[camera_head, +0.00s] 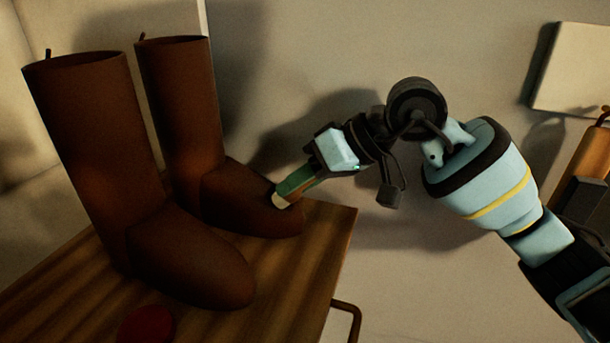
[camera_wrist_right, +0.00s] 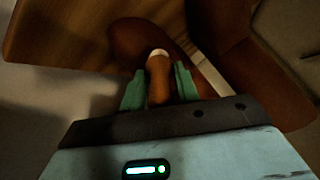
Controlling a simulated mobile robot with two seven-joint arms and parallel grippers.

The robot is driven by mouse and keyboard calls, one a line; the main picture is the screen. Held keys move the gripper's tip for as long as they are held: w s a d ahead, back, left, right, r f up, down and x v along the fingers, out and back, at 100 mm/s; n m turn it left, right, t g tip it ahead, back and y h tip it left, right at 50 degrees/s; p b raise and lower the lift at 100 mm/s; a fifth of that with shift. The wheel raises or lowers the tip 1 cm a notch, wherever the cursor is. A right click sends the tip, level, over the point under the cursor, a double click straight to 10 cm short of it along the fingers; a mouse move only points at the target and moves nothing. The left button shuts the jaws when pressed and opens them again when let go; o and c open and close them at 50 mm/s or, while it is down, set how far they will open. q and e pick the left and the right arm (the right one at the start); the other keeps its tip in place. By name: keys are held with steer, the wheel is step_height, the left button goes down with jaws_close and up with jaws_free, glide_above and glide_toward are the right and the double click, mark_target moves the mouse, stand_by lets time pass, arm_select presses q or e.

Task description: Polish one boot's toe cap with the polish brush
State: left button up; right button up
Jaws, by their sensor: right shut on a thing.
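Two tall brown boots stand upright side by side on a wooden top: a nearer boot (camera_head: 97,165) and a farther boot (camera_head: 186,125). My right gripper (camera_head: 288,190) is at the toe cap (camera_head: 250,200) of the farther boot. It is shut on the polish brush, whose brown handle (camera_wrist_right: 158,80) shows between the green fingers in the right wrist view. The brush's pale end (camera_head: 280,201) is at the toe cap; whether it touches is hard to tell. My left gripper is not in view.
The wooden top (camera_head: 325,235) has its right edge just past the boots' toes. A round red object (camera_head: 147,324) lies near the front of it. A dark metal handle (camera_head: 349,315) sticks out at the side. A pale panel (camera_head: 570,68) is on the wall at the upper right.

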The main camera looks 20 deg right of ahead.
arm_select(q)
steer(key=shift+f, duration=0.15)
arm_select(e)
steer(key=shift+s, duration=0.1)
arm_select(q)
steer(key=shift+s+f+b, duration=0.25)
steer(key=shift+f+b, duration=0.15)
steer(key=shift+b, duration=0.1)
arm_select(e)
steer(key=shift+w+d, duration=0.55)
steer(key=shift+w, duration=0.3)
steer(key=shift+w+d, duration=0.5)
steer(key=shift+w, duration=0.3)
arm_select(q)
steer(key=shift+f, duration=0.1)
arm_select(e)
steer(key=shift+s+a, duration=0.55)
steer(key=shift+s, duration=0.3)
steer(key=shift+s+a, duration=0.55)
steer(key=shift+s, duration=0.25)
steer(key=shift+f+b, duration=0.1)
steer(key=shift+b, duration=0.2)
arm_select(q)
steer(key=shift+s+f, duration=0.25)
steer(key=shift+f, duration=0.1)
arm_select(e)
steer(key=w+d, duration=0.2)
steer(key=w, duration=0.1)
steer(key=shift+w+d, duration=0.15)
